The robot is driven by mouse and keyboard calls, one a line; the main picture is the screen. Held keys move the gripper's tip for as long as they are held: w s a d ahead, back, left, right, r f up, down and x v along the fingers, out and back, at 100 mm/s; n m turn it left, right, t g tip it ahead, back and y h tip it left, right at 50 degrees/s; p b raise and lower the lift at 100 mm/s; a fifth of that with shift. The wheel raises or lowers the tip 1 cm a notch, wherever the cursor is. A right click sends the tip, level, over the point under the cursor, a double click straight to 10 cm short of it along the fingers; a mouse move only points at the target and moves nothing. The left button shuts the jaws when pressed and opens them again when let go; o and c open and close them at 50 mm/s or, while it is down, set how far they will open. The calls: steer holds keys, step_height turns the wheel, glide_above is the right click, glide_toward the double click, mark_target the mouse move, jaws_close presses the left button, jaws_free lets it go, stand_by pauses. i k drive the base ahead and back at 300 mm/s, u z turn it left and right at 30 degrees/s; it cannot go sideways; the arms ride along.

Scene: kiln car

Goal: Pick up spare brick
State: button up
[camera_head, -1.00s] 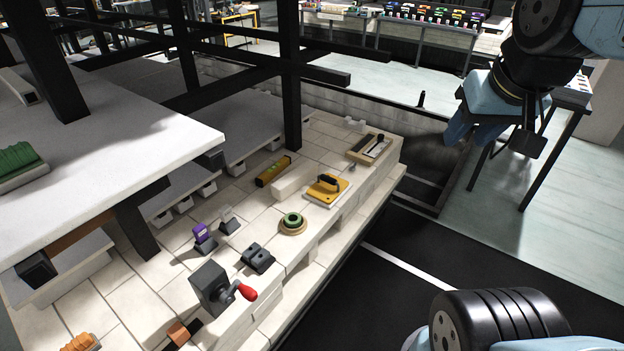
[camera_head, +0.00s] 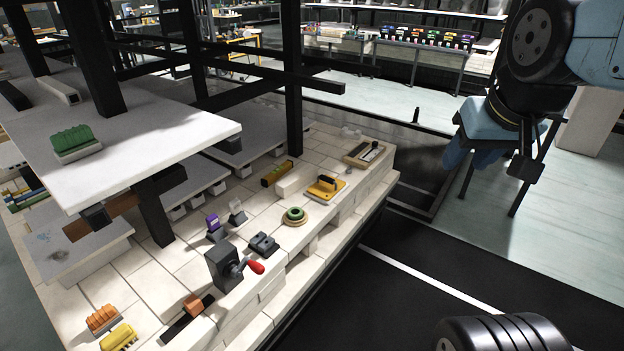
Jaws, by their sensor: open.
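A pale, cream-white block (camera_head: 295,181), which looks like the spare brick, lies flat on the tiled deck of the kiln car (camera_head: 190,262). It lies between a yellow-and-black level (camera_head: 277,172) and a yellow-handled float (camera_head: 325,188). My gripper (camera_head: 525,168) is the dark end of my arm at the upper right, out over the floor beyond the deck's right edge. It is open, well apart from the block. Its fingertips are small and dark and hard to make out.
Black posts (camera_head: 293,80) and a white shelf (camera_head: 120,165) stand over the deck's left side. A crank box with a red knob (camera_head: 225,268), a green ring (camera_head: 294,215) and a tray (camera_head: 366,153) share the deck.

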mark_target(283, 188)
steer(key=u, duration=0.2)
steer(key=i, duration=0.95)
steer(key=z, duration=0.15)
